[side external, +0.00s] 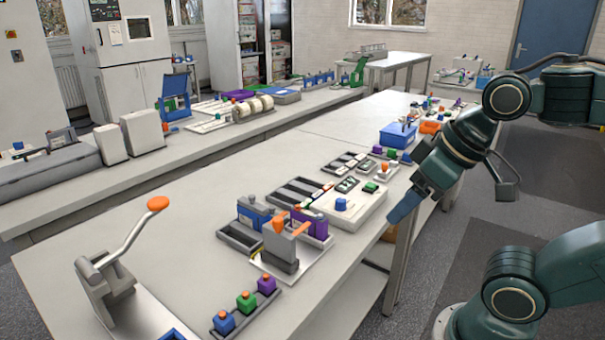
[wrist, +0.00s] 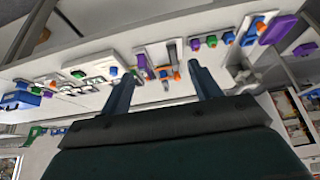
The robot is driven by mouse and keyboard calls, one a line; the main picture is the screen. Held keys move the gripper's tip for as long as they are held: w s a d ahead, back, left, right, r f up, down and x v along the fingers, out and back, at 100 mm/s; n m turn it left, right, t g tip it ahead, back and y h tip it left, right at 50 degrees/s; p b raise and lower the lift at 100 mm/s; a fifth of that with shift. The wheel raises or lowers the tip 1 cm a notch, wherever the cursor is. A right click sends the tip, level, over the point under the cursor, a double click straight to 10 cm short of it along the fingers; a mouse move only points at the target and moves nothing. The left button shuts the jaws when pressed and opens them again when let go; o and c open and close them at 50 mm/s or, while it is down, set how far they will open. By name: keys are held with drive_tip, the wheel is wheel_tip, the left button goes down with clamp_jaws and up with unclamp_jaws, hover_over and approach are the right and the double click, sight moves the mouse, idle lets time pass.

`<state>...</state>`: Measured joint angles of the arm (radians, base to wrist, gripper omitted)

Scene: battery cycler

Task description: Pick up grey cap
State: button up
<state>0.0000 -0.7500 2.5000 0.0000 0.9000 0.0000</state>
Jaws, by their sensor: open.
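I cannot make out for certain which thing is the grey cap. A small grey knob (side external: 251,198) sits on a blue block near the middle of the bench in the side view, and it may be the cap. My gripper (side external: 402,212) hangs off the bench's right edge, tilted down, clear of all the parts. In the wrist view my gripper (wrist: 163,62) has its two blue fingers wide apart. Nothing is between them; an orange and blue fixture (wrist: 165,73) shows beyond, in the distance.
A grey press with an orange-topped lever (side external: 158,203) stands at the front left. A tray with blue, green and purple capped pieces (side external: 246,302) lies at the front. A white block with a blue knob (side external: 345,206) and a blue bin (side external: 396,136) lie nearer my arm. Bare bench (side external: 190,260) lies left of centre.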

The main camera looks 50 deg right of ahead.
drive_tip(key=w+d+r+n+g, duration=0.15)
drive_tip(key=w+r, duration=0.25)
drive_tip(key=w, duration=0.5)
drive_tip(key=n+g, duration=0.4)
drive_tip(key=n, duration=0.4)
hover_over(273, 207)
wheel_tip(273, 207, down, 13)
drive_tip(key=shift+d+r+m, duration=0.1)
drive_tip(key=shift+r+m, duration=0.05)
drive_tip(key=shift+m, duration=0.1)
drive_tip(key=shift+f, duration=4.35)
